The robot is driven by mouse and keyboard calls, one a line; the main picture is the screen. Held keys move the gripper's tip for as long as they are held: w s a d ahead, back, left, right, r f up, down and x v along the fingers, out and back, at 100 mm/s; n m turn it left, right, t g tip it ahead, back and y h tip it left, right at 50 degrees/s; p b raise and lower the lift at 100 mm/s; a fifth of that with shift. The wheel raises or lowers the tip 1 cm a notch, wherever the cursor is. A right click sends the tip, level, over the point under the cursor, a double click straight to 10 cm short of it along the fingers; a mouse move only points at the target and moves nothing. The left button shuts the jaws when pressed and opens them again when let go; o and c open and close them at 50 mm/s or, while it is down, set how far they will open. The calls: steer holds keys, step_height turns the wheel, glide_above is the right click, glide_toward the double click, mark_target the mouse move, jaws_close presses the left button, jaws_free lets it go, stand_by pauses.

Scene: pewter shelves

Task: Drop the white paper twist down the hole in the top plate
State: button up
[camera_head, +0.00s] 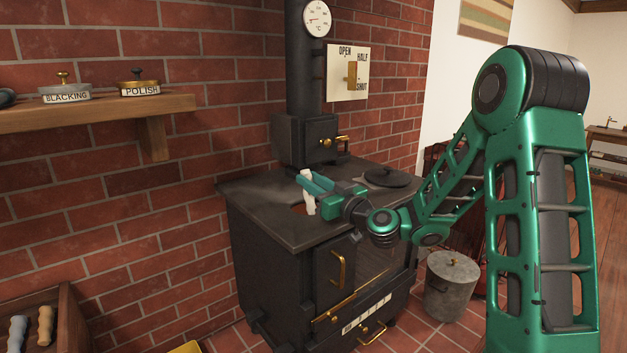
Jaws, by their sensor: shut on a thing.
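The white paper twist (307,193) is upright between the fingers of my gripper (308,184), at the stove top. My gripper is shut on it. The black stove's top plate (262,205) spreads out below and around it. A small reddish patch of the hole (297,209) shows just left of the twist's lower end. The rest of the hole is hidden by the twist and gripper. I cannot tell whether the twist's lower end is over the hole or in it.
A round black lid (388,177) lies on the plate to the right, behind my arm. The stove pipe with a dial (317,18) rises at the back. A wooden shelf (90,112) with tins is on the left wall. A grey lidded bin (452,290) stands right of the stove.

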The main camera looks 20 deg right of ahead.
steer(key=o, duration=1.1)
steer(key=v, duration=0.9)
steer(key=shift+s+d+f, duration=0.2)
steer(key=shift+s, duration=0.15)
steer(key=shift+s+d, duration=0.1)
steer(key=shift+s, duration=0.3)
